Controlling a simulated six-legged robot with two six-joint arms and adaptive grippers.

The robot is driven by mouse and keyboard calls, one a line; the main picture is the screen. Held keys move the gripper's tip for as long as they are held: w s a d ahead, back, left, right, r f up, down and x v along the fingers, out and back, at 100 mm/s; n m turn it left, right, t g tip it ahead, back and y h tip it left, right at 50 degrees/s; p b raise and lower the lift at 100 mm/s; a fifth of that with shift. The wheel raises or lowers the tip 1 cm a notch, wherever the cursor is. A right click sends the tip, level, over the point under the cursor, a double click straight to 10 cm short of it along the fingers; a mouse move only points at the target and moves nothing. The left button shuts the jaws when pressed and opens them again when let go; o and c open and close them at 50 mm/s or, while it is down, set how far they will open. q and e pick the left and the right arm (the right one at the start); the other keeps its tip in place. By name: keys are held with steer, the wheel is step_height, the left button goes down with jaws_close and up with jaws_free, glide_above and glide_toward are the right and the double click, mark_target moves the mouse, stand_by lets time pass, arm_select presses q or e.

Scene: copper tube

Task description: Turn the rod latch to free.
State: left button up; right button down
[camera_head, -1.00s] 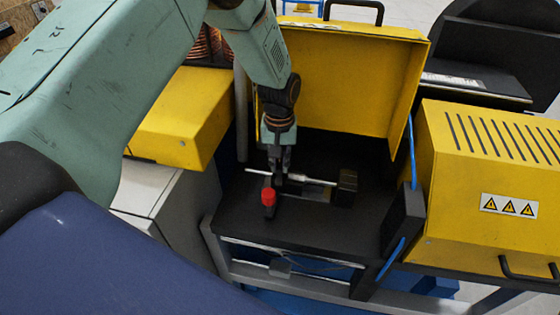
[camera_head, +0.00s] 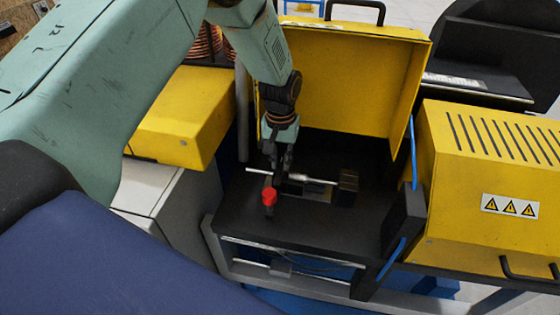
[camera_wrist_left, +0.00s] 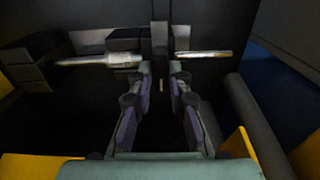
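The silver rod (camera_head: 315,180) lies across the black bench top, its right end in a black block (camera_head: 347,188). It also shows in the wrist view (camera_wrist_left: 205,54). A black latch piece with a red knob (camera_head: 269,197) stands at the rod's left part; I cannot tell its exact turn angle. My left gripper (camera_head: 277,168) points down just behind the knob, over the rod's left part. In the wrist view its two fingers (camera_wrist_left: 162,76) are apart, with a dark upright part between or beyond their tips; contact is unclear. My right gripper is not seen.
A yellow lid (camera_head: 340,80) stands open behind the bench. A yellow vented housing (camera_head: 490,190) is at right, a yellow box (camera_head: 180,118) at left. A black panel with blue cable (camera_head: 403,222) edges the right side. The bench front (camera_head: 310,228) is clear.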

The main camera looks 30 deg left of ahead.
mark_target(280, 164)
arm_select(q)
steer(key=o, duration=0.4)
steer(key=shift+s+f, duration=0.1)
steer(key=shift+s, duration=0.15)
steer(key=shift+c, duration=0.2)
step_height(280, 164, up, 12)
steer(key=shift+s+f, duration=0.1)
stand_by(0.6)
